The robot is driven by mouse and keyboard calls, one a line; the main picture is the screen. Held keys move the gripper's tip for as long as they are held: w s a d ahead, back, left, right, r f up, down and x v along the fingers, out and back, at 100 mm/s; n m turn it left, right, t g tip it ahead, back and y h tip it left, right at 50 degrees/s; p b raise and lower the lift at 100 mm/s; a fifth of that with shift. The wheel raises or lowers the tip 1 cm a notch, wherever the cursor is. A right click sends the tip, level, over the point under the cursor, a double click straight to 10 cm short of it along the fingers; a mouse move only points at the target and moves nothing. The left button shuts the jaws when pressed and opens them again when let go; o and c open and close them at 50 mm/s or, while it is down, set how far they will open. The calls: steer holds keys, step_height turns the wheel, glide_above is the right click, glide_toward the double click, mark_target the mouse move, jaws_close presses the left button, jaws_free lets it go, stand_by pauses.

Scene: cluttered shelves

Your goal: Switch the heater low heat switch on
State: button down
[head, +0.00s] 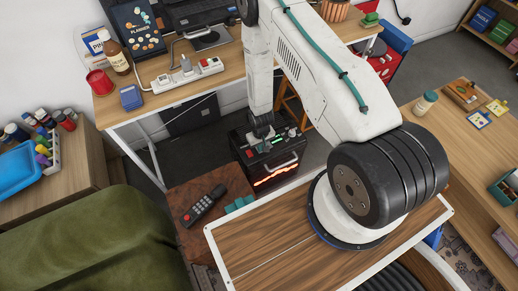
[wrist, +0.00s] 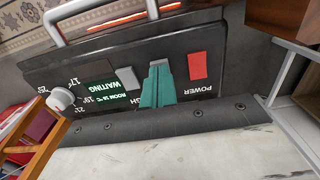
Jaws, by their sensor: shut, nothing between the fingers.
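The heater (head: 285,157) is a dark box with a glowing orange front and a handle, on the floor below the desk. My gripper (head: 263,137) points down at its top panel. In the wrist view the panel appears upside down. My teal fingertips (wrist: 157,86) are together with nothing between them, between a red power switch (wrist: 197,67) and a grey switch (wrist: 127,78). They hide the panel behind them and part of a label ending in "GH". Whether they touch the panel cannot be told. No low heat label is readable.
The desk (head: 155,98) with a power strip (head: 187,75) stands behind the heater. A dark handset (head: 203,204) lies on a low brown surface in front.

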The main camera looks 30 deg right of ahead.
steer(key=shift+f, duration=0.45)
steer(key=shift+r, duration=3.55)
